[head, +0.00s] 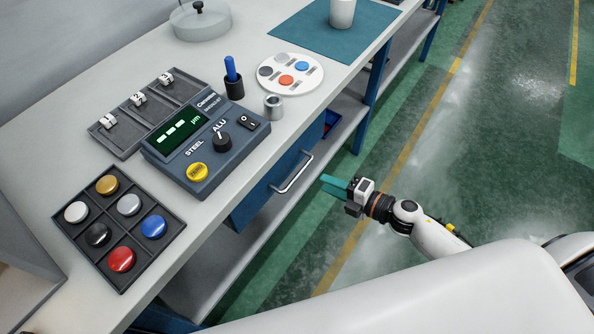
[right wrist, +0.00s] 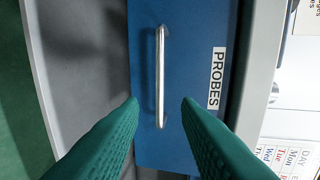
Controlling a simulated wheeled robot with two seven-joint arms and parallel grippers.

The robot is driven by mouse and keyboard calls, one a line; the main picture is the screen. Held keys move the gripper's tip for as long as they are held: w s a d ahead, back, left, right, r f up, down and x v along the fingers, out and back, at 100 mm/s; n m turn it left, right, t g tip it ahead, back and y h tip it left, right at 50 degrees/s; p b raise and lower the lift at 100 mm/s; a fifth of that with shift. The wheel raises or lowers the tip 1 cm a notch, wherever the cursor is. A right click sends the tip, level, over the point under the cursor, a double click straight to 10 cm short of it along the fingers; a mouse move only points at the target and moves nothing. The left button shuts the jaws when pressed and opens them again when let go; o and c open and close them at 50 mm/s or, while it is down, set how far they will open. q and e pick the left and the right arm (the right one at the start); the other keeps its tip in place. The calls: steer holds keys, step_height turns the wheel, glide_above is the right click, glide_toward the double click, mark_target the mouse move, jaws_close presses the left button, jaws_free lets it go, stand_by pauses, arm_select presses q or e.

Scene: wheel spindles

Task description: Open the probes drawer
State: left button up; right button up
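The blue probes drawer (head: 255,201) sits under the workbench top, its front facing the aisle, and looks shut. Its silver bar handle (head: 292,174) stands out from the front. In the right wrist view the drawer front (right wrist: 190,130) carries a white PROBES label (right wrist: 217,78), and the handle (right wrist: 160,75) lies ahead, between the lines of my two fingers. My right gripper (head: 326,186), with teal fingers, is just right of the handle in the head view. In the right wrist view its fingers (right wrist: 160,112) are open with nothing between them. My left gripper is not in view.
On the bench top (head: 215,225) stand a measuring device (head: 205,140), a tray of coloured caps (head: 115,225), a slotted tray (head: 125,125), a blue-handled tool (head: 231,72) and a round white plate (head: 290,88). A lower shelf (head: 222,262) lies under the drawer. The green floor aisle is clear.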

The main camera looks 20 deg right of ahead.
mark_target(300, 171)
steer(key=x, duration=0.9)
steer(key=shift+w+a, duration=0.25)
steer(key=shift+w, duration=0.1)
steer(key=shift+c, duration=0.2)
jaws_close()
